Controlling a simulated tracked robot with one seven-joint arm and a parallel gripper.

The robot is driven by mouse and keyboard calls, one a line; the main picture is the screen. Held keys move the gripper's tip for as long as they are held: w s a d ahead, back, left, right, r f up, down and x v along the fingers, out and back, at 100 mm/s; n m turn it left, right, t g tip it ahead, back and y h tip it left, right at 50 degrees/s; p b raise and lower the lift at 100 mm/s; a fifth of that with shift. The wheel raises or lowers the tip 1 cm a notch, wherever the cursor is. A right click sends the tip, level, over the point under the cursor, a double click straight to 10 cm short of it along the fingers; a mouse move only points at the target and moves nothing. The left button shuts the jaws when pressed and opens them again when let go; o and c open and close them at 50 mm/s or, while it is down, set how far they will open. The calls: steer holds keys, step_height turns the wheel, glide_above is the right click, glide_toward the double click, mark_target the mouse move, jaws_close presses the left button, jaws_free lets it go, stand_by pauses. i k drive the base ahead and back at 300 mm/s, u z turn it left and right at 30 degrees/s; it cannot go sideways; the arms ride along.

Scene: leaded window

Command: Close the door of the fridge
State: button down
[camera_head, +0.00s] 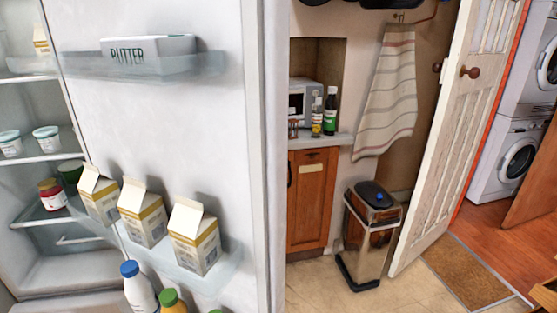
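The fridge door (165,95) stands open and fills the left and middle of the head view, its inner side facing me. Its upper shelf holds a butter box (148,53). Its lower shelf holds three cartons (196,237), and bottles (139,287) stand below them, cut off by the bottom edge. The fridge interior (40,271) shows at the far left, with tubs (46,139) and a jar (52,195) on its shelves. The outer vertical edge of the door (262,150) is at the middle of the picture. My gripper is not in view.
A bin (370,235) stands on the tiled floor (325,297) beyond the door, before a wooden cabinet (312,200). A white panelled room door (460,130) is open at right. A doormat (467,273) and stacked washing machines (508,158) lie beyond it.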

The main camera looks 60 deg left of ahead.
mark_target(214, 135)
steer(key=u, duration=1.25)
steer(key=i, duration=0.55)
steer(key=k, duration=0.5)
steer(key=u, duration=0.15)
